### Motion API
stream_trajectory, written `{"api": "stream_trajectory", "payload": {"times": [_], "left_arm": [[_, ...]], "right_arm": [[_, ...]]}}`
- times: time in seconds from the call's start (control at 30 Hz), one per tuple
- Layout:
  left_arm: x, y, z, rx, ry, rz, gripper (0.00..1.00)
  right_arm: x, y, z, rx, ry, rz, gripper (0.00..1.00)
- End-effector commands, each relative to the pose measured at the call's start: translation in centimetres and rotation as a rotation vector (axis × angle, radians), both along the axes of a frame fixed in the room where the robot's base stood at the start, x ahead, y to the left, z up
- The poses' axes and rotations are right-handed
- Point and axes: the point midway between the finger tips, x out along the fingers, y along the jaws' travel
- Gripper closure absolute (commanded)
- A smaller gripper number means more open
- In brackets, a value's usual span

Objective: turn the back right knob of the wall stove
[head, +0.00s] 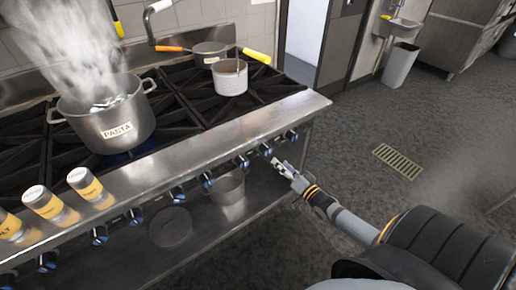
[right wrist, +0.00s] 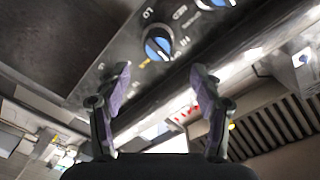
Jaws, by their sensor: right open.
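The stove's knobs line the front panel under its steel ledge (head: 205,142); they are black with blue faces. One knob (head: 265,150) is just left of my right gripper (head: 284,168), and the end knob (head: 291,136) is just beyond it. In the right wrist view a knob (right wrist: 157,45) with a blue face sits ahead of the gap between my open, empty fingertips (right wrist: 161,76), apart from them. Another knob (right wrist: 214,3) shows at the top edge. I cannot tell which knob is the back right one. My left gripper is not in view.
A steaming pot marked PASTA (head: 112,117) stands on the left burners. A small saucepan (head: 230,78) and another pan (head: 208,52) stand at the back right. Several shakers (head: 88,186) are on the ledge.

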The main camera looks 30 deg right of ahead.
Motion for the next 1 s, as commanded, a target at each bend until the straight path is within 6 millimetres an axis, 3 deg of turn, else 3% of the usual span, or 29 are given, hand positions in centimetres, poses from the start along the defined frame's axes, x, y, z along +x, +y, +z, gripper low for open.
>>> {"api": "stream_trajectory", "payload": {"times": [0.33,0.5,0.9,1.0], "left_arm": [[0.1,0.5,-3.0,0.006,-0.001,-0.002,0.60],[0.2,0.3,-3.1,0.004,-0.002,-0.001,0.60],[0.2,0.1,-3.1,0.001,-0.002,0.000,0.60],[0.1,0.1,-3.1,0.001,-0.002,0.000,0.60]], "right_arm": [[7.1,0.5,-0.4,-0.002,-0.004,-0.002,0.34],[9.2,0.7,-0.1,-0.002,-0.001,-0.002,0.34],[10.0,0.7,-0.1,-0.003,0.002,-0.002,0.34],[10.0,0.7,-0.1,-0.003,0.002,-0.002,0.48]]}}
